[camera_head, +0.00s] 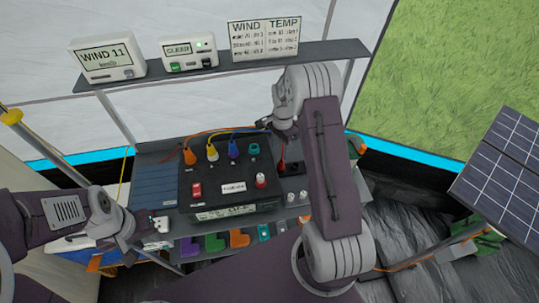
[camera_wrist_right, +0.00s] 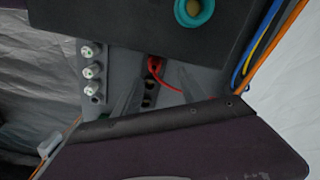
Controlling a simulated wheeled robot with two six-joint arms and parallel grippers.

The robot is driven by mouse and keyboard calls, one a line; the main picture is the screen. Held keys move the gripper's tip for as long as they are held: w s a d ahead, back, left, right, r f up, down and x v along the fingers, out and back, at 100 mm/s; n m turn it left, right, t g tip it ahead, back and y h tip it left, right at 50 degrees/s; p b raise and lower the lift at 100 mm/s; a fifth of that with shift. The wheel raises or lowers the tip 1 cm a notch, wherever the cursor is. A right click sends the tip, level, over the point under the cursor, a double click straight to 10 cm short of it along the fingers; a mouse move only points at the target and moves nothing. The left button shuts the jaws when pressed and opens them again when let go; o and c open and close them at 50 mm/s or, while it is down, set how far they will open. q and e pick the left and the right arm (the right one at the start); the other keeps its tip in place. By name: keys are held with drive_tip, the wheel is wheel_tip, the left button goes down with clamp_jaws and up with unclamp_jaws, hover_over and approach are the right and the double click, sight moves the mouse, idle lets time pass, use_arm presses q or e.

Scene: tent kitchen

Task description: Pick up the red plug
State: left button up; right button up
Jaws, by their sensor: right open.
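The red plug (camera_wrist_right: 155,63) sits at the end of a dark strip with round holes in the right wrist view, with a thin red cable running from it. In the head view, a little red (camera_head: 282,158) shows just below my right gripper (camera_head: 284,140). My right gripper is open in the right wrist view (camera_wrist_right: 160,78), its two fingers apart on either side of the strip, close to the plug. Whether they touch the plug I cannot tell. My left gripper (camera_head: 132,248) is low at the left, away from the plug; its jaws are unclear.
A black box (camera_head: 225,207) carries orange, yellow and blue plugs with cables and a teal socket (camera_head: 254,149). White-topped posts (camera_head: 291,197) stand beside the strip. Coloured pieces (camera_head: 214,242) lie on a lower shelf. Display units (camera_head: 105,58) stand on an upper shelf.

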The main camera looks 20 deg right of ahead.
sight(282, 162)
drive_tip(key=f, duration=0.1)
drive_tip(key=s+f, duration=0.1)
drive_tip(key=f, duration=0.1)
drive_tip(key=shift+s+d, duration=0.2)
drive_tip(key=shift+d, duration=0.05)
drive_tip(key=shift+w+a+f+p, duration=0.15)
drive_tip(key=shift+w+f+p, duration=0.2)
drive_tip(key=shift+f, duration=0.15)
drive_tip(key=f, duration=0.4)
drive_tip(key=shift+s+a+p, duration=0.1)
drive_tip(key=shift+s+p, duration=0.25)
drive_tip(key=shift+p, duration=0.05)
drive_tip(key=shift+w+f, duration=0.1)
drive_tip(key=shift+f, duration=0.3)
drive_tip(key=c, duration=0.4)
use_arm(q)
drive_tip(key=shift+s+d+r, duration=0.15)
drive_tip(key=shift+s+r, duration=0.1)
drive_tip(key=shift+r, duration=0.2)
drive_tip(key=shift+s+d+r, duration=0.1)
drive_tip(key=shift+s+r, duration=0.1)
drive_tip(key=shift+r, duration=0.25)
use_arm(e)
clamp_jaws()
